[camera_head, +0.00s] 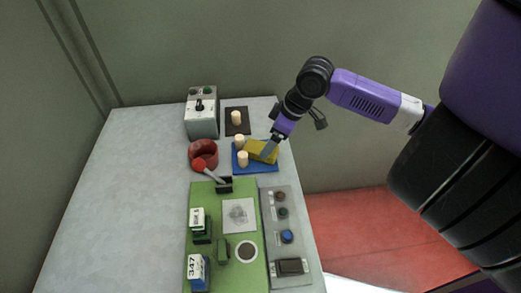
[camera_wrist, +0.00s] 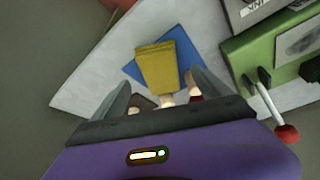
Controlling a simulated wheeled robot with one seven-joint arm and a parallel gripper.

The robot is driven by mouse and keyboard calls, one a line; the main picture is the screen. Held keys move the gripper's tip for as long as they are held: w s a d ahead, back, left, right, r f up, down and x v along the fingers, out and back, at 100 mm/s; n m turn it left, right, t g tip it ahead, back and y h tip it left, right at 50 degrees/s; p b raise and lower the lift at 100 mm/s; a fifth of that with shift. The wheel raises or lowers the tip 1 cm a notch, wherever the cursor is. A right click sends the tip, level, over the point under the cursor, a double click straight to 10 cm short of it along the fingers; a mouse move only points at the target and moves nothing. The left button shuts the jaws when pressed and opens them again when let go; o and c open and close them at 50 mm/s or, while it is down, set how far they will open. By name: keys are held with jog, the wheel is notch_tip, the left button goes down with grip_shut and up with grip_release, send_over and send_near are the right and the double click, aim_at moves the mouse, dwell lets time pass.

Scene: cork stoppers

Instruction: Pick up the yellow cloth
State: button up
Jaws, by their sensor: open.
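The yellow cloth (camera_head: 264,150) looks like a folded block and lies on a blue mat (camera_head: 241,168) near the right edge of the table. In the wrist view the cloth (camera_wrist: 157,68) is ahead of the fingers, with the blue mat (camera_wrist: 186,50) around it. My gripper (camera_head: 268,149) is at the cloth in the head view, and its finger partly covers it. In the wrist view my gripper (camera_wrist: 160,88) is open, its two fingers spread on either side of the cloth's near end. I cannot tell whether they touch it.
Two cork stoppers (camera_head: 243,158) stand on the blue mat beside the cloth. Another stopper (camera_head: 236,118) stands on a dark mat behind. A red bowl (camera_head: 203,163), a grey machine (camera_head: 202,115) and a green board (camera_head: 210,251) with a red-knobbed lever (camera_head: 199,163) are nearby. The table's left side is clear.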

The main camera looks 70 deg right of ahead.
jog(key=shift+w+p+x, duration=0.25)
jog(key=shift+p+x, duration=0.2)
jog(key=shift+x, duration=1.85)
jog(key=shift+r, duration=0.15)
jog(key=c, duration=1.6)
jog(key=shift+o, duration=0.2)
jog(key=shift+s, duration=0.1)
jog(key=shift+s+r, duration=0.45)
jog(key=s+r+b, duration=0.3)
jog(key=s+r, duration=0.4)
jog(key=s, duration=0.6)
jog(key=shift+a, duration=0.4)
